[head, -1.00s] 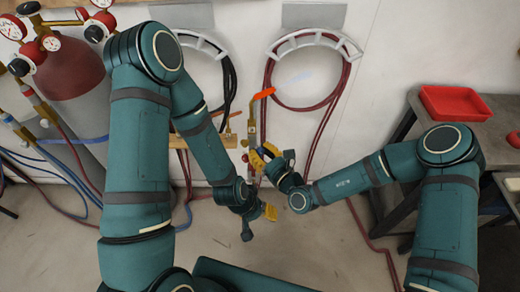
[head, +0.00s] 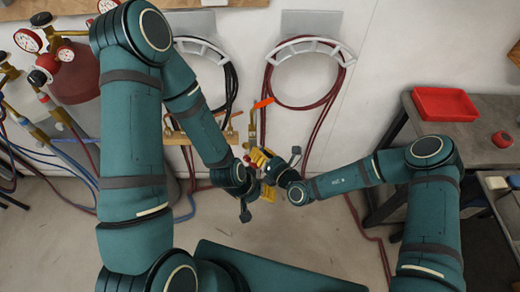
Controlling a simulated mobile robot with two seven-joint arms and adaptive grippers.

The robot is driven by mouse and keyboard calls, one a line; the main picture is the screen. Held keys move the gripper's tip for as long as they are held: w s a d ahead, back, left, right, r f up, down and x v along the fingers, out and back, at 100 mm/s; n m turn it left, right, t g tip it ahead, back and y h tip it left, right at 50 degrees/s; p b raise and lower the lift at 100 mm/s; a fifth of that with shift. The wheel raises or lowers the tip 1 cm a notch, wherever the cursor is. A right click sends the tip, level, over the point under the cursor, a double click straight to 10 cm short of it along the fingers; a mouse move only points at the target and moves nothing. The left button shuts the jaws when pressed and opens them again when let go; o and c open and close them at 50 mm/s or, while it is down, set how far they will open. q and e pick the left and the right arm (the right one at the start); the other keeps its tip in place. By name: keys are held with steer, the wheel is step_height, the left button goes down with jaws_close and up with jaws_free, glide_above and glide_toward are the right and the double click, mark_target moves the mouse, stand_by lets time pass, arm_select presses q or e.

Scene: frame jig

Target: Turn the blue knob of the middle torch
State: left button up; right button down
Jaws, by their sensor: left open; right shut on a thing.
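A brass torch (head: 252,131) with an orange tip stands roughly upright in front of the wall. My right gripper (head: 259,158) is shut on its lower part with yellow fingers. A small red spot, perhaps a knob, shows beside these fingers. I cannot make out the blue knob; the grippers cover the torch's lower end. My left gripper (head: 267,192) is open, just below the right one and close to the torch's lower end. I cannot tell whether it touches the torch.
A wooden rack (head: 205,137) with brass fittings is on the wall, partly behind my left arm. Hoses hang on white holders (head: 314,48). Gas cylinders (head: 74,75) with gauges stand at left. A red tray (head: 444,103) lies on the right table. The floor below is mostly clear.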

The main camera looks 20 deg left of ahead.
stand_by(0.3)
steer(key=c, duration=0.7)
jaws_free()
steer(key=shift+c, duration=0.2)
steer(key=v, duration=1.2)
